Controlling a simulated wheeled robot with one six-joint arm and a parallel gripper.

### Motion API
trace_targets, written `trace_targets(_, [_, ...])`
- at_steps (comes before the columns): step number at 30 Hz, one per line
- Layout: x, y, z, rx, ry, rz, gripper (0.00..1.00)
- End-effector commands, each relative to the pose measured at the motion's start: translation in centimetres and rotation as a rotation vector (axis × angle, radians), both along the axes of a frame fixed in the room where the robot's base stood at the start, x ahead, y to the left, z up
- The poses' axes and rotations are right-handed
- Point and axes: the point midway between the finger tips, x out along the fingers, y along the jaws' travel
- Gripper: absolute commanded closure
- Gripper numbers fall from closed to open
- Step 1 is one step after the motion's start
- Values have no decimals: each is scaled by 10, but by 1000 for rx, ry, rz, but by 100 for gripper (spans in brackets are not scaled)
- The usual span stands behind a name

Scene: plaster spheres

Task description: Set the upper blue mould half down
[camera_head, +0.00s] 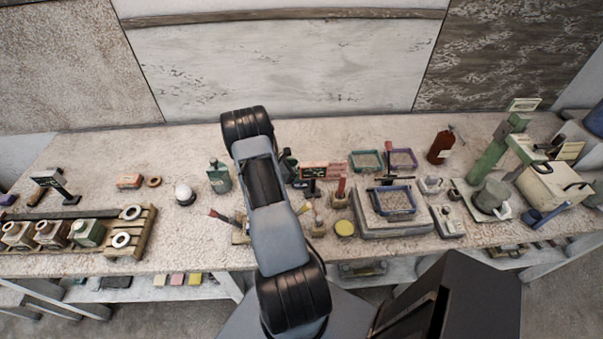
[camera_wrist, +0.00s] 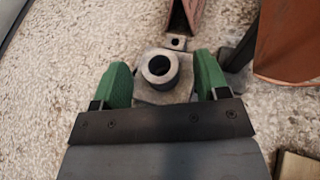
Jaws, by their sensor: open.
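In the wrist view, my gripper (camera_wrist: 163,78) has two green fingertips spread apart. Between them is a pale grey block with a dark round collar (camera_wrist: 160,69) around a hole. I see gaps beside it and cannot tell whether either fingertip touches it. The block does not look blue, and I cannot pick out a clearly blue mould half in either view. In the head view, my arm hides the gripper and the bench under it.
The bench (camera_head: 180,139) is crowded. A wooden rack (camera_head: 147,226) with several boxes stands left, a blue-framed tray (camera_head: 394,211) right of my arm, and a green stand (camera_head: 487,160) far right. A reddish-brown block (camera_wrist: 288,40) is close right. Bare bench shows around the white ball (camera_head: 184,193).

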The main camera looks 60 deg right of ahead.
Motion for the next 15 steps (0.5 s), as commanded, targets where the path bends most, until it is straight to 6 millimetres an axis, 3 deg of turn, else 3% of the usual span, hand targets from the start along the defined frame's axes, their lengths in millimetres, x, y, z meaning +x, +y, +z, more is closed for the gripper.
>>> trace_targets(10, [-3, -4, -3, 0, 0, 1, 32])
trace_targets(15, [-3, -4, -3, 0, 0, 0, 49])
